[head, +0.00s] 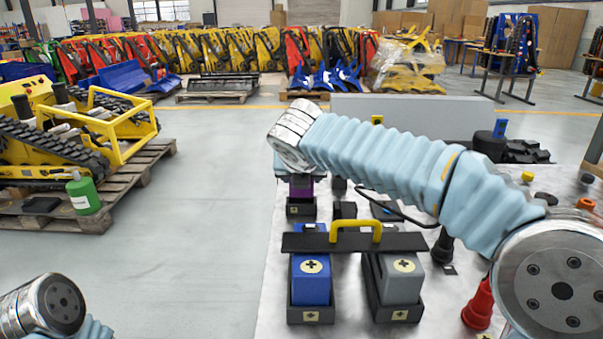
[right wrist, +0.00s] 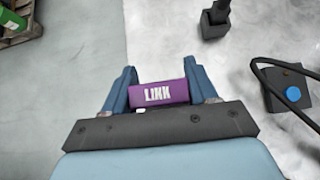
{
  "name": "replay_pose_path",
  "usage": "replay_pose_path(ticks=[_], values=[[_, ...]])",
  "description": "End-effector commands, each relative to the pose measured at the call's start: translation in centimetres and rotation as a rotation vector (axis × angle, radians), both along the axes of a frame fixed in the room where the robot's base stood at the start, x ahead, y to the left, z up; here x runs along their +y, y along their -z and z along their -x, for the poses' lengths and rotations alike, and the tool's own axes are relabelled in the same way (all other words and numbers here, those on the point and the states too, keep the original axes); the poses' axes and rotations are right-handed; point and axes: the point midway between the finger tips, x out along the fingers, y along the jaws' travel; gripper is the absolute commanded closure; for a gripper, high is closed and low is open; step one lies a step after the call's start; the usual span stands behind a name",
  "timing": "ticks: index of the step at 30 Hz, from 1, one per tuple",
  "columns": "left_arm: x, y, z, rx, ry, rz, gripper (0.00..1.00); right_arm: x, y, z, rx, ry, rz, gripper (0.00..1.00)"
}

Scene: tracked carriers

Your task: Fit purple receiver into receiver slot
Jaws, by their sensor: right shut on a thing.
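The purple receiver, marked LINK (right wrist: 159,94), is between the two blue fingers of my right gripper (right wrist: 158,88), which is shut on it. In the head view the purple receiver (head: 301,188) shows below my right wrist, at the table's left edge. A dark holder with a small pale label (head: 301,209), which looks like the receiver slot, stands directly under it. I cannot tell whether the receiver is above the holder or partly in it. The holder's opening is hidden. Only part of my left arm shows at the lower left; its gripper is out of view.
A blue block (head: 311,281) and a grey block (head: 401,280) sit in dark holders under a black bar with a yellow handle (head: 356,231). A red cone-shaped thing (head: 479,306) stands at right. A black box with a blue button and cable (right wrist: 290,94) lies right of the gripper.

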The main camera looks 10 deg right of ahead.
Motion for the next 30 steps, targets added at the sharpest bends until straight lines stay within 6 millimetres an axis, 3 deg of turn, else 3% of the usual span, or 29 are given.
replay_pose_path(ticks=[30], values=[[0.0,0.2,0.0,0.0,0.0,0.0,0.49,0.0,1.3,0.0,0.0,-0.001,-0.001,0.74]])
